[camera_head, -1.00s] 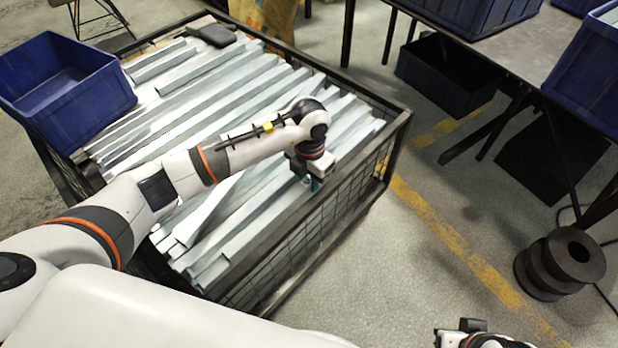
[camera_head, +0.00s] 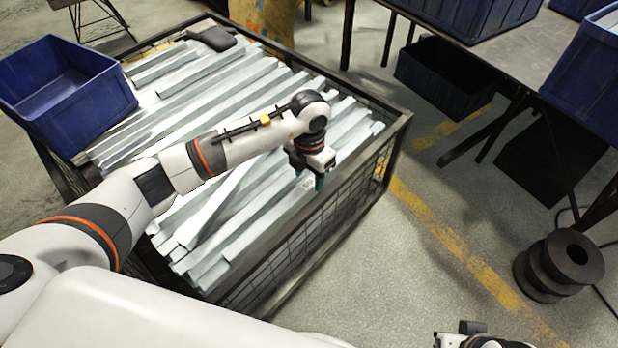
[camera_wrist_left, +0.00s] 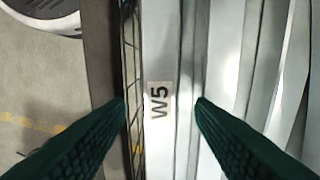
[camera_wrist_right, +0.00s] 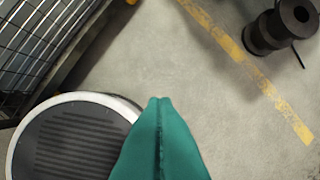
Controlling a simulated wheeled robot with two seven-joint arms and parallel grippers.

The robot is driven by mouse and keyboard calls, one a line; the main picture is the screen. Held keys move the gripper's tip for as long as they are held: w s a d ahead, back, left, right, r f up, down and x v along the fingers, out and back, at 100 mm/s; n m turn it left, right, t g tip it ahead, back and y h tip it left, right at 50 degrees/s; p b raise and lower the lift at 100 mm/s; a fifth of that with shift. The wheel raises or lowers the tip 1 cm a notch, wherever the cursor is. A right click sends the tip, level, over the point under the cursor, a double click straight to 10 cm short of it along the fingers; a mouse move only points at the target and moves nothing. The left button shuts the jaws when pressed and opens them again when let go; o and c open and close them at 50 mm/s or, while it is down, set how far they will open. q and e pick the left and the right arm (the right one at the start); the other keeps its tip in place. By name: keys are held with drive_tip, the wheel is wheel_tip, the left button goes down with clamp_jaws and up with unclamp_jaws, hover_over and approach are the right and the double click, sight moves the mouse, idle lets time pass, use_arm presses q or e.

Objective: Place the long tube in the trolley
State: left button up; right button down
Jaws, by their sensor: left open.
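A long grey tube (camera_head: 262,224) with a W5 label lies along the near right side of the wire trolley (camera_head: 374,93), beside other tubes. In the left wrist view the labelled tube (camera_wrist_left: 158,130) runs between my finger pads. My left gripper (camera_head: 309,179) is open over this tube, its fingers apart on either side in the picture; I cannot tell whether they touch it. My right gripper (camera_wrist_right: 160,99) is shut and empty over bare floor, with its fingertips together. Only part of the right wrist shows at the bottom of the head view.
A blue bin (camera_head: 70,95) stands at the trolley's left corner. A dark object (camera_head: 212,38) lies on the tubes at the back. A table (camera_head: 520,45) with blue bins stands at the right, with a black spool (camera_head: 560,265) on the floor.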

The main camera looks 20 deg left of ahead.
sight(309, 183)
use_arm(q)
wheel_tip(309, 183, up, 9)
drive_tip(key=p, duration=0.1)
drive_tip(key=shift+r, duration=0.15)
use_arm(e)
drive_tip(key=shift+w, duration=0.15)
idle(0.4)
